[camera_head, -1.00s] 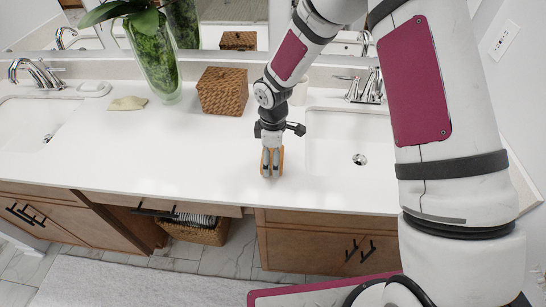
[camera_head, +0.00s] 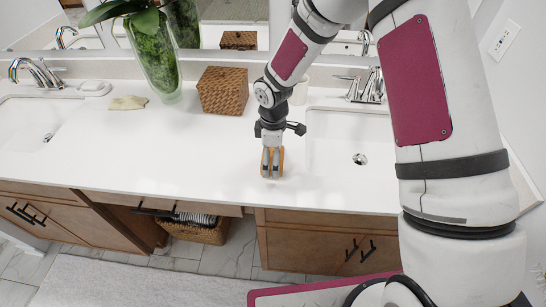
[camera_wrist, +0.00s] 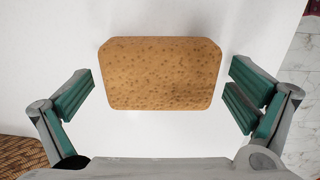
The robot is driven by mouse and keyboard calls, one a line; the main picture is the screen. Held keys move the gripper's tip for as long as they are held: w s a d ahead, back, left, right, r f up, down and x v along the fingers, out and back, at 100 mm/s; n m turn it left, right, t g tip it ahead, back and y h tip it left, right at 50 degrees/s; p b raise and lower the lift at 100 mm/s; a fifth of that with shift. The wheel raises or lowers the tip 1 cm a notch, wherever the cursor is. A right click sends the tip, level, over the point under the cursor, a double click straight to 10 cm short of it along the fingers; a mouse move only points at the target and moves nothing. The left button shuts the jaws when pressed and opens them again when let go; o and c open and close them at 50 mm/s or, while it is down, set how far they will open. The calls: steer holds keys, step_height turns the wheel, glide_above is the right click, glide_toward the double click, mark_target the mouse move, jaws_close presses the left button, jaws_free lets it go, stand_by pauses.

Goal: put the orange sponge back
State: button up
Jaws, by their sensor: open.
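The orange sponge (camera_wrist: 160,73) lies between the open fingers of my gripper (camera_wrist: 160,100) in the wrist view, with a gap on each side. In the head view the sponge (camera_head: 280,160) shows behind and beside the fingers of my gripper (camera_head: 271,173), low at the white countertop (camera_head: 205,165), left of the right sink. The fingers hide part of the sponge there. I cannot tell from the head view whether the fingertips touch the counter.
A brown woven box (camera_head: 222,91) stands behind and left of my gripper. A green glass vase (camera_head: 158,65) and a folded beige cloth (camera_head: 128,103) are farther left. The right sink (camera_head: 350,150) lies to the right. The counter left of my gripper is clear.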

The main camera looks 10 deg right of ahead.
step_height(320, 180, up, 12)
steer(key=b, duration=0.1)
steer(key=shift+f, duration=0.15)
steer(key=s+d+r+m+t, duration=0.1)
steer(key=s+d+r+m, duration=0.15)
steer(key=r, duration=0.25)
steer(key=s+d+r+m+t+h, duration=0.1)
steer(key=s+d+r+m, duration=0.15)
steer(key=r, duration=0.25)
steer(key=s+d+r+m+t, duration=0.1)
steer(key=s+d+r+m, duration=0.1)
steer(key=s+d+r, duration=0.3)
steer(key=s+d+r+m+t, duration=0.1)
steer(key=s+r+m, duration=0.3)
steer(key=s, duration=0.2)
steer(key=s+d+r+m+t+y, duration=0.1)
steer(key=s+d+r+m, duration=0.1)
steer(key=s, duration=0.5)
steer(key=r+m, duration=0.1)
steer(key=m, duration=0.1)
steer(key=shift+s+d+r+m+t, duration=0.2)
steer(key=shift+r+m+t, duration=0.1)
steer(key=shift+r+m, duration=0.1)
steer(key=shift+w, duration=0.1)
